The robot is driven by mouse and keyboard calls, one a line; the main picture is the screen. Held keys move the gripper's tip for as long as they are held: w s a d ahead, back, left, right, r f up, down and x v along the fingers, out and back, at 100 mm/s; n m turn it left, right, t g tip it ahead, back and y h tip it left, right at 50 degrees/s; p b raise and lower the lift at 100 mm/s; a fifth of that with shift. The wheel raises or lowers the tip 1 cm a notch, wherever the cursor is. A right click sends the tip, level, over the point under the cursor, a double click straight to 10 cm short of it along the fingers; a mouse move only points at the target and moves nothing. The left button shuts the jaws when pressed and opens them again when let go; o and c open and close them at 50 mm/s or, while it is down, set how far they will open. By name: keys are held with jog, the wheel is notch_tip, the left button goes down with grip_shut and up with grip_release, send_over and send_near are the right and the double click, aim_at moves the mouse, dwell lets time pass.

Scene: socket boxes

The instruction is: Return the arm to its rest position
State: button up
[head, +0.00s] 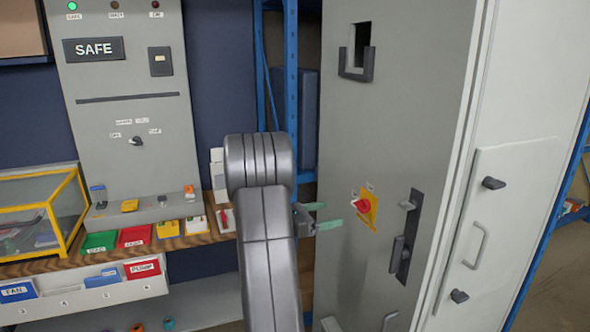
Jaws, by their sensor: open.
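My arm rises from the bottom middle of the head view and bends over at its dark grey joint. My gripper (322,216) shows just right of the arm, with two green fingers pointing right. The fingers are apart and nothing shows between them. They are in front of the tall grey cabinet (385,140), left of its red switch on a yellow plate (363,204). Whether the fingers touch the cabinet face cannot be told. Part of the gripper's body is hidden behind the arm.
A grey panel (130,75) reading SAFE, its green lamp lit, stands left behind a wooden bench (190,240). The bench holds coloured bins and a yellow-framed case (40,215). The cabinet's handles (403,245) stick out at right. Blue shelving (290,60) stands behind.

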aim_at(356, 207)
jog(key=p+x, duration=0.2)
jog(key=x, duration=0.8)
jog(key=shift+a, duration=0.1)
